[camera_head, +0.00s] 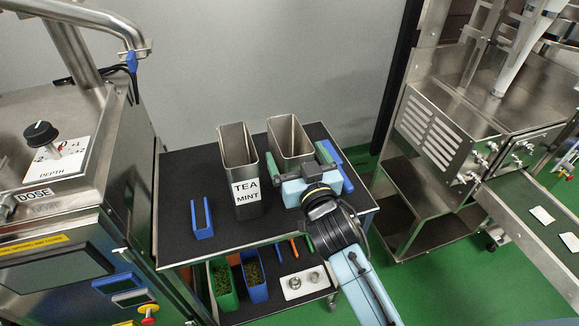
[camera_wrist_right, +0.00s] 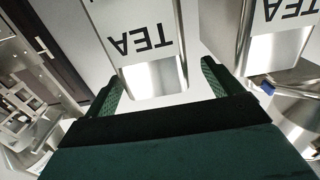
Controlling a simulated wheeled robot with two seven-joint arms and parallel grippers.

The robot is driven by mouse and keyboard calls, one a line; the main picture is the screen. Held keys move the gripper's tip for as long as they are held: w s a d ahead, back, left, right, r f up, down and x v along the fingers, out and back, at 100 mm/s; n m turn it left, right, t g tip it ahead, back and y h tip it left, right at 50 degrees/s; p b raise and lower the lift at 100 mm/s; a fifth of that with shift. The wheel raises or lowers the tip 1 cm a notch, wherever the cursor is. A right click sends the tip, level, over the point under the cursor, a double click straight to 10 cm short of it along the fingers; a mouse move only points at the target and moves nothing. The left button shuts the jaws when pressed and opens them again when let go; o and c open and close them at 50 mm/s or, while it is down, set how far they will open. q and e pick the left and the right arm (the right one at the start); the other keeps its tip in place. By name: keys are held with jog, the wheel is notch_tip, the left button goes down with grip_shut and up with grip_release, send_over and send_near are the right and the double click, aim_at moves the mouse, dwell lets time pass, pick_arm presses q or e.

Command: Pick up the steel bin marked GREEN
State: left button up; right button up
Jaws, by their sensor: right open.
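Two tall open steel bins stand on the black top of a trolley. The left one, the TEA MINT bin (camera_head: 240,165), faces me. The right bin (camera_head: 284,143) stands beside it, its label hidden behind my right gripper (camera_head: 308,186) in the head view. In the right wrist view a steel bin (camera_wrist_right: 165,78) with an upside-down TEA label lies between the fingers of the open right gripper (camera_wrist_right: 162,88). The word GREEN is not readable in either view. Contact between fingers and bin cannot be told. My left gripper is out of view.
The TEA MINT bin also shows close by in the right wrist view (camera_wrist_right: 268,52). A blue holder (camera_head: 201,220) stands at the trolley's left. The lower shelf holds a green container (camera_head: 223,295) and a blue container (camera_head: 254,284). Machines flank the trolley.

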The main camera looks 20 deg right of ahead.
jog(key=w, duration=0.4)
jog(key=shift+w+d, duration=0.15)
jog(key=shift+w, duration=0.05)
jog(key=shift+c, duration=0.3)
jog(key=c, duration=1.4)
